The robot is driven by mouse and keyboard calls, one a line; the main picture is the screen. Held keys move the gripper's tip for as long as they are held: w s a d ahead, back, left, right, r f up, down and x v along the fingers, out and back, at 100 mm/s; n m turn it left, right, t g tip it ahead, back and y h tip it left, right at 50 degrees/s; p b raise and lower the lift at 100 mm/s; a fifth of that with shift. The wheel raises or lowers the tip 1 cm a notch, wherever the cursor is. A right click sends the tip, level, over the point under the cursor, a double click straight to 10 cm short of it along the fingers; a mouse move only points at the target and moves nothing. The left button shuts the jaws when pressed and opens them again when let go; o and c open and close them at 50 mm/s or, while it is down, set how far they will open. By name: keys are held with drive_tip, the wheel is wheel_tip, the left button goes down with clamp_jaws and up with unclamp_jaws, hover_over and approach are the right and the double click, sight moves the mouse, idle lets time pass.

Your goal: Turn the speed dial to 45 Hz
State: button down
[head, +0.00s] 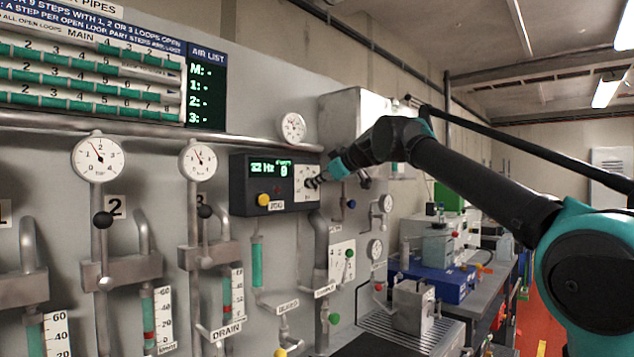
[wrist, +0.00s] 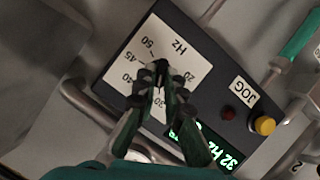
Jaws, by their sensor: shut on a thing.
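The speed dial's white scale plate (wrist: 177,58) sits on a dark control box (head: 238,187) on the wall. The wrist view shows it rotated, with marks including 20, 40, 45 and 50 and the letters HZ. My gripper (wrist: 162,75) is shut on the dial's dark knob (wrist: 160,66), whose pointer is mostly hidden by the fingers. In the head view my gripper (head: 314,183) reaches the box's right side from the right. The green display (head: 270,169) reads 32 Hz; it also shows in the wrist view (wrist: 215,145).
A yellow JOG button (head: 263,200) and a small red light (wrist: 228,113) are on the same box. Round gauges (head: 198,160) and pipes stand left of it. A gauge (head: 292,128) is just above. A metal pipe (wrist: 95,115) runs close beside the box.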

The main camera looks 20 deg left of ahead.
drive_tip(key=m+g+y, duration=0.1)
drive_tip(key=m+g, duration=0.1)
drive_tip(key=m, duration=0.3)
drive_tip(key=w+m+g+y, duration=0.1)
drive_tip(key=m+g+y, duration=0.1)
drive_tip(key=m, duration=0.3)
drive_tip(key=f+m+g+y, duration=0.1)
drive_tip(key=m+g+y, duration=0.1)
drive_tip(key=m, duration=0.3)
drive_tip(key=shift+w+d+g, duration=0.25)
drive_tip(key=shift+d+g, duration=0.1)
drive_tip(key=shift+g, duration=0.45)
idle(0.4)
drive_tip(key=c, duration=1.6)
unclamp_jaws()
drive_tip(key=shift+d+r, duration=0.1)
drive_tip(key=d, duration=1.1)
drive_tip(key=shift+d+r, duration=0.35)
drive_tip(key=shift+d, duration=0.05)
